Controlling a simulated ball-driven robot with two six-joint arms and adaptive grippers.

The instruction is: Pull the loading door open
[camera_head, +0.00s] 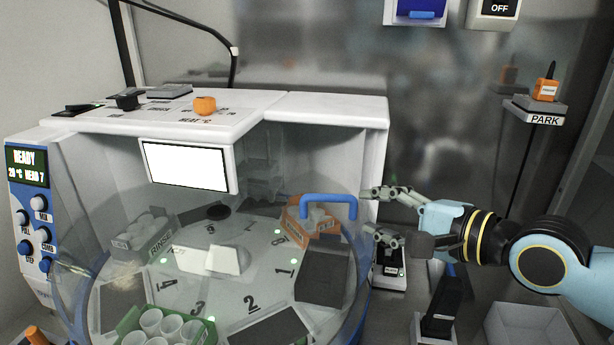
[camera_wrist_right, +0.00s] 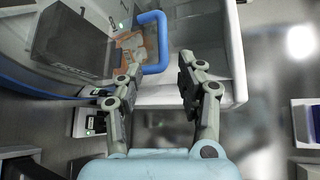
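The loading door (camera_head: 345,275) is a clear curved panel across the front of the white machine. Its blue U-shaped handle (camera_head: 328,198) sits near the door's right side. The handle also shows in the right wrist view (camera_wrist_right: 163,42), ahead of the fingers and lined up with the gap between them. My right gripper (camera_head: 372,212) is open and empty, just right of the handle, its fingers pointing left. In the wrist view its two fingers (camera_wrist_right: 160,75) are spread apart. No contact with the handle is visible. My left gripper is in neither view.
Inside the machine is a numbered carousel (camera_head: 232,270) with an orange rack (camera_head: 297,233), a grey RINSE rack (camera_head: 140,245) and a green rack (camera_head: 128,322). A small device (camera_head: 390,272) stands below my right gripper. A PARK shelf (camera_head: 535,108) is at the right.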

